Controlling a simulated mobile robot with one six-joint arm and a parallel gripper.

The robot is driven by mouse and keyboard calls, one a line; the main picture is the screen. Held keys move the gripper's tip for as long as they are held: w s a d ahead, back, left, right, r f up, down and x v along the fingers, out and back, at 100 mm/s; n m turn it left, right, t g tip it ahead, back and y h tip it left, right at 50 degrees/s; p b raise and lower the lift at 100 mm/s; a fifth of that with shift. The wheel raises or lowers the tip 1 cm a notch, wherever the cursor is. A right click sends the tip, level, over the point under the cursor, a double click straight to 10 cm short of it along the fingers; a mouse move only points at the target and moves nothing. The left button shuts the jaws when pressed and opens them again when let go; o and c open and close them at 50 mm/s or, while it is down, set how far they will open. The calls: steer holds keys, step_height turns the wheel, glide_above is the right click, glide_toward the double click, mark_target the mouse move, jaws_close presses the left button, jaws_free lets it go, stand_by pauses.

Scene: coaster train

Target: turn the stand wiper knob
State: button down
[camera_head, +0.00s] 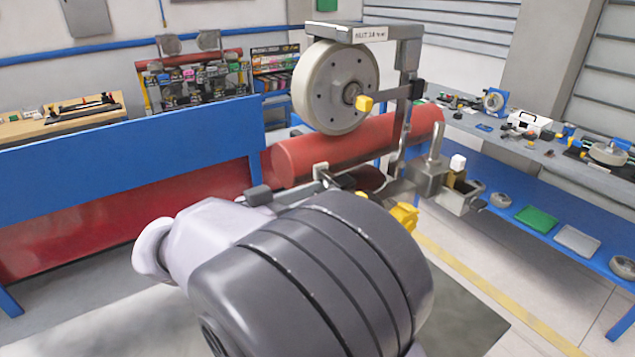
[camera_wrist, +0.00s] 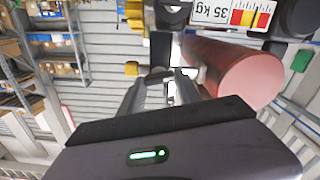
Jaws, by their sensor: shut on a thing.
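My gripper (camera_wrist: 160,80) is shut on a small dark piece, apparently the stand wiper knob (camera_wrist: 158,77), between its fingertips in the wrist view. The knob is mostly hidden by the fingers, so its turn angle cannot be told. In the head view my arm covers the lower middle and hides most of the grip, beside the red roller (camera_head: 340,146). The roller lies level under the metal stand (camera_head: 411,55). In the wrist view the roller (camera_wrist: 235,75) is close, right of the fingers.
A pale wheel (camera_head: 322,88) with a yellow knob (camera_head: 364,103) hangs above the roller. A yellow part (camera_head: 405,216) and a metal box (camera_head: 428,175) sit right of my arm. A blue panel (camera_head: 130,160) stands left. A blue-edged bench (camera_head: 570,205) with several parts runs right.

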steer(key=n+p, duration=0.8)
steer(key=p, duration=0.1)
steer(key=shift+w+a+r+p, duration=0.1)
steer(key=shift+r+p, duration=0.1)
steer(key=shift+p, duration=0.1)
steer(key=shift+f+n+p, duration=0.2)
steer(key=shift+n+p, duration=1.45)
steer(key=shift+n, duration=0.1)
steer(key=shift+f+n+p, duration=0.2)
steer(key=shift+n+p, duration=1.45)
steer(key=shift+n, duration=0.1)
steer(key=c, duration=0.8)
jaws_free()
steer(key=shift+c, duration=0.2)
